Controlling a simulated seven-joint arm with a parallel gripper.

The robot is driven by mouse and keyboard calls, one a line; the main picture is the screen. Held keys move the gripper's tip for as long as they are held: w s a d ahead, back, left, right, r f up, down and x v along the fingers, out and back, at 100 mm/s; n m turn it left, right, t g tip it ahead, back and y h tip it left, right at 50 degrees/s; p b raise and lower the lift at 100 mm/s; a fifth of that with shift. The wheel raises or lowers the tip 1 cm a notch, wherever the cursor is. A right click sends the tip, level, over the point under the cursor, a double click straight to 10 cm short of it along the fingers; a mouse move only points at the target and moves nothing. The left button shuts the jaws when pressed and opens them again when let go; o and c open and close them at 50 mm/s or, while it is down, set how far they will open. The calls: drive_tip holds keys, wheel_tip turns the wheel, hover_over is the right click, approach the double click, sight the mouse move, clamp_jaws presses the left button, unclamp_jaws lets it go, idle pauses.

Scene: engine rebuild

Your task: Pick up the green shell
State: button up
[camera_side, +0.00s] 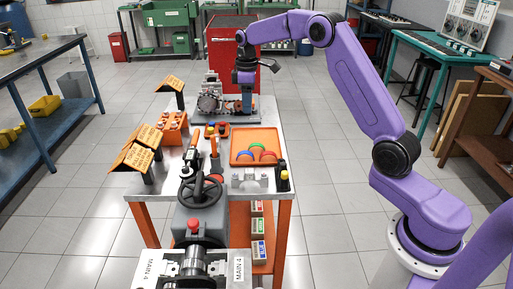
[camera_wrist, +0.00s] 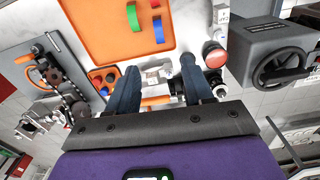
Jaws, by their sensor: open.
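The green shell (camera_wrist: 133,18) is a thin curved piece in the orange tray (camera_wrist: 100,25), near the top of the wrist view. It shows as a small green arc (camera_side: 257,146) in the side view, in the same tray (camera_side: 276,133) on the table. A red shell (camera_wrist: 158,31) and a blue shell (camera_wrist: 154,3) lie near it, apart from it. My gripper (camera_wrist: 158,66) is open, with nothing seen between its two dark fingers. In the side view my gripper (camera_side: 246,78) is up above the table's far end, beyond the tray.
Several orange signs (camera_side: 143,146) and an orange block (camera_side: 173,128) stand on the table's left. An engine-like assembly (camera_side: 209,98) is at the far end. A grey machine with a handwheel (camera_side: 200,190) stands at the near end. The air above the tray looks clear.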

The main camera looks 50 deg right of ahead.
hover_over(257, 144)
drive_tip(key=f, duration=0.2)
wheel_tip(257, 144, down, 12)
drive_tip(key=shift+d+r, duration=0.15)
drive_tip(key=shift+r, duration=0.05)
drive_tip(key=shift+w+f, duration=0.15)
drive_tip(key=shift+f, duration=2.6)
clamp_jaws()
